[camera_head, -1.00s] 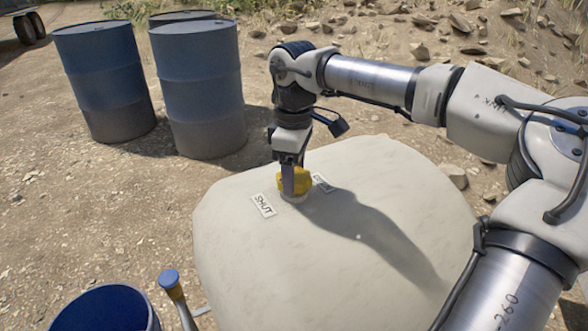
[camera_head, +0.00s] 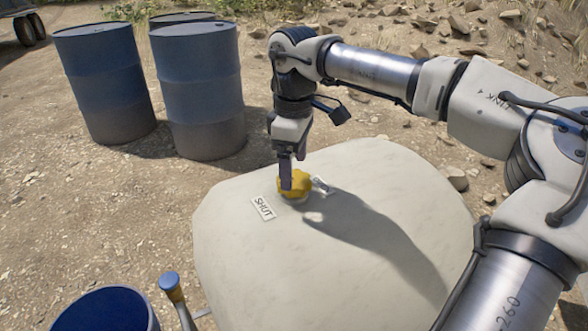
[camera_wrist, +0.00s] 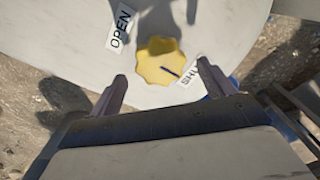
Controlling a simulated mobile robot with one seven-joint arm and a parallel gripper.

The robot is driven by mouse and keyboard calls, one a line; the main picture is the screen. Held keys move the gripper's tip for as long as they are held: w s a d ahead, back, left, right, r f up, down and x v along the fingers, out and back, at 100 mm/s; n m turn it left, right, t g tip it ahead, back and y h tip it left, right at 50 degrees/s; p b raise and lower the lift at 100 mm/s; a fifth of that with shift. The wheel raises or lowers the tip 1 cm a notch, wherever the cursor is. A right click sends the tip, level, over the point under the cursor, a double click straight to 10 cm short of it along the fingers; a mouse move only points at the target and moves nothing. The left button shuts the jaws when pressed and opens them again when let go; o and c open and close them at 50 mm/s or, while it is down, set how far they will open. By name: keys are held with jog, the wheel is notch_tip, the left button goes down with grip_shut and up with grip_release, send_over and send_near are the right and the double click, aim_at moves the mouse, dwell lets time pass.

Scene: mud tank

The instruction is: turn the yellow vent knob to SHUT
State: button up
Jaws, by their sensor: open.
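The yellow vent knob (camera_head: 298,184) is a lobed knob on top of the pale tank (camera_head: 250,245). In the wrist view the knob (camera_wrist: 156,58) carries a dark line that points at the SHUT label (camera_wrist: 189,84). The SHUT label also shows in the head view (camera_head: 262,208), left of the knob. The OPEN label (camera_wrist: 121,27) lies on the knob's other side. My gripper (camera_head: 287,186) is over the knob, pointing down. In the wrist view my gripper's fingers (camera_wrist: 162,76) are apart, one to each side of the knob, with nothing between them gripped.
Several blue drums (camera_head: 200,90) stand on the dirt at the back left. A blue open container (camera_head: 105,310) and a blue-capped lever (camera_head: 170,284) are at the front left. The tank top around the knob is otherwise clear. Loose rocks (camera_head: 440,30) lie behind the tank.

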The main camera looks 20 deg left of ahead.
aim_at(294, 179)
notch_tip(294, 179, up, 11)
jog(key=p, duration=0.1)
jog(key=shift+p, duration=0.35)
jog(key=shift+s, duration=0.1)
